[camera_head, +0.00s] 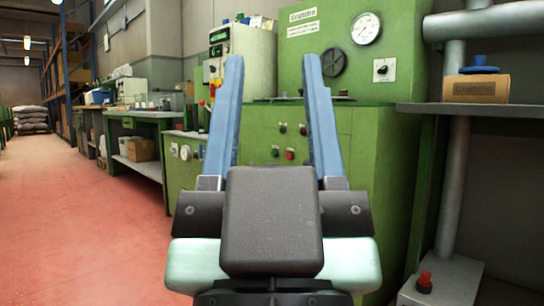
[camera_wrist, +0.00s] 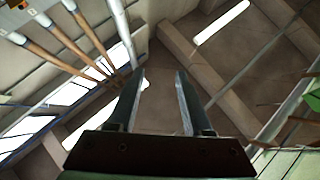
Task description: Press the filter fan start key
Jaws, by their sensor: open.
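My gripper (camera_head: 273,57) is raised in the middle of the head view, its two long blue fingers apart with nothing between them. In the wrist view my gripper (camera_wrist: 160,72) is also open and points up at the ceiling. Behind the fingers stands a green machine cabinet (camera_head: 375,165). Its front carries a green button (camera_head: 275,151), a red button (camera_head: 290,154) and dark knobs (camera_head: 303,129). A red button (camera_head: 424,282) sits on a grey base at the lower right. No label readable here tells which is the filter fan start key. My gripper appears to touch none of them.
A grey shelf (camera_head: 480,107) with a cardboard box (camera_head: 476,89) juts out at the right, beside a thick grey pipe (camera_head: 453,185). A green workbench (camera_head: 140,125) stands at the left. The red floor (camera_head: 75,220) at the left is clear.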

